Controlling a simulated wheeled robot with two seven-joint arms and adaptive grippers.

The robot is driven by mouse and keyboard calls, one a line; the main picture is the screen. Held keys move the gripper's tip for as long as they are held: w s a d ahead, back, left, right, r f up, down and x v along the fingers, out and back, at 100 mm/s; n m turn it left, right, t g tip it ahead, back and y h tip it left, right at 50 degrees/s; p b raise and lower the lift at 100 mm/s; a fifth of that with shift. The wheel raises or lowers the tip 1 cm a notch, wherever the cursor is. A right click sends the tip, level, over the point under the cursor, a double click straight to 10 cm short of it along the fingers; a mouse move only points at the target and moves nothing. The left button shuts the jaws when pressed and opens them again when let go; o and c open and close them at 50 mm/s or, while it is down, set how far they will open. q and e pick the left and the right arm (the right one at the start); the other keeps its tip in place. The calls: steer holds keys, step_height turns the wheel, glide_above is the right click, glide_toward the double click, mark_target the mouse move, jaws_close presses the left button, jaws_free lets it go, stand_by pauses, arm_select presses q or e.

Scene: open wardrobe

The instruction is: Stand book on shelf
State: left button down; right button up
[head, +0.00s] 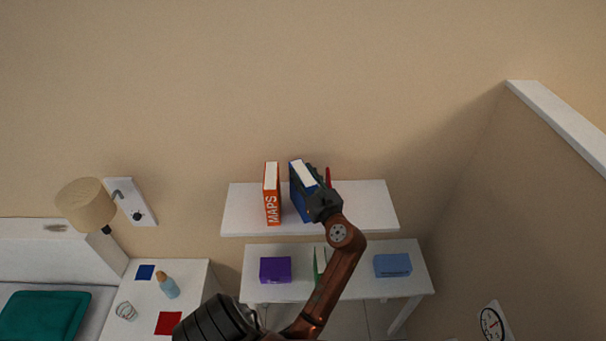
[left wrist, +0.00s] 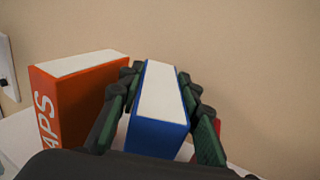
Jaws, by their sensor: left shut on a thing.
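A blue book (head: 297,202) with white page edges stands upright, slightly tilted in the picture, at the white wall shelf (head: 367,208). My left gripper (head: 314,185) is shut on it from the front right. In the left wrist view the blue book (left wrist: 158,133) sits between the two green-padded fingers (left wrist: 160,100). Whether its bottom touches the shelf is hidden. An orange book marked MAPS (head: 272,195) stands upright on the shelf to its left; it also shows in the left wrist view (left wrist: 85,105). My right gripper is not in view.
A red thing (head: 328,177) shows partly behind my gripper on the shelf. Below, a white table (head: 345,285) bears a purple box (head: 275,270), a green thing (head: 316,268) and a blue box (head: 392,265). The shelf's right end is clear. A lamp (head: 86,205) hangs at left.

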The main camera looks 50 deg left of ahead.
arm_select(q)
steer(key=shift+f, duration=0.5)
stand_by(0.3)
steer(key=c, duration=1.3)
jaws_free()
steer(key=shift+f, duration=0.15)
